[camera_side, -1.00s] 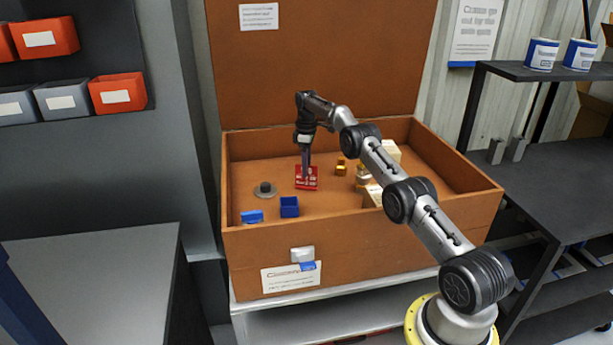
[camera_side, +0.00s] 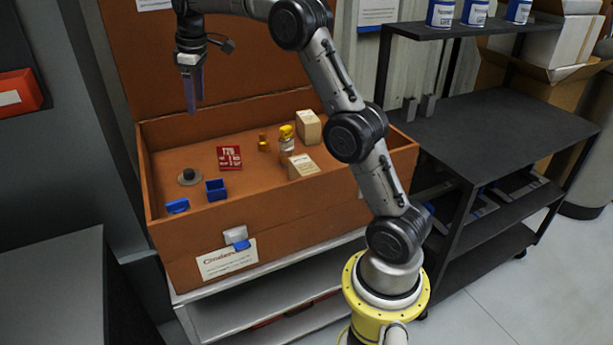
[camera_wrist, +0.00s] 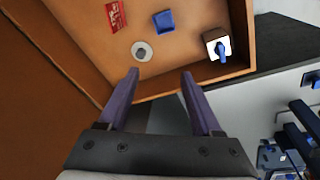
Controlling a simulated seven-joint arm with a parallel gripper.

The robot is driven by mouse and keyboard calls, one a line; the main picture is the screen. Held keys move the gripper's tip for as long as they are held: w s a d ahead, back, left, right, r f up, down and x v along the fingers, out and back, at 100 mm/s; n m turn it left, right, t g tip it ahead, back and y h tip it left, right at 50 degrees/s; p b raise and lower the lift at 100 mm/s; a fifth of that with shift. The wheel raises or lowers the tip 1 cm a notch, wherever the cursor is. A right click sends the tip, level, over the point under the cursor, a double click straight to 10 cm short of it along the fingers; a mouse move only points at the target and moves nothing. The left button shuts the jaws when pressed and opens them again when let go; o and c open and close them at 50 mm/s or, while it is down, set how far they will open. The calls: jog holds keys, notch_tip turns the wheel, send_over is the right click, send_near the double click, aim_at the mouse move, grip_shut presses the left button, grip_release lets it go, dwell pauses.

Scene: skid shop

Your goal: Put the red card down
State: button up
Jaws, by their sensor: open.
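The red card (camera_side: 230,158) with white print lies on the floor of the brown case (camera_side: 285,210), left of the middle in the side view. It also shows in the wrist view (camera_wrist: 116,15) at the top left, partly cut off by the frame edge. My gripper (camera_side: 193,108) is raised above the back left part of the case, apart from the card. In the wrist view my gripper (camera_wrist: 160,72) has its two purple fingers spread with nothing between them.
Inside the case are a grey disc with a knob (camera_side: 189,176), a blue open box (camera_side: 216,189), a small amber bottle (camera_side: 263,143), a yellow-topped jar (camera_side: 286,138) and pale blocks (camera_side: 308,127). A dark shelf cart (camera_side: 490,125) stands to the right.

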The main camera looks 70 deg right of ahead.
jog(key=s+a+r+m+t, duration=0.1)
jog(key=s+a+r, duration=0.2)
jog(key=s+a, duration=0.5)
jog(key=s+a+r+t, duration=0.1)
jog(key=s+a+r, duration=0.2)
jog(key=s+a, duration=0.5)
jog(key=s+a+f+m, duration=0.1)
jog(key=s+f, duration=0.3)
jog(key=s, duration=0.5)
jog(key=s+a+f+t, duration=0.1)
jog(key=s+a+f, duration=0.1)
jog(key=s+f, duration=0.3)
jog(key=s, duration=0.4)
jog(key=shift+s+m+t+y, duration=0.3)
jog(key=shift+s+m+y, duration=0.05)
jog(key=shift+m+y, duration=0.05)
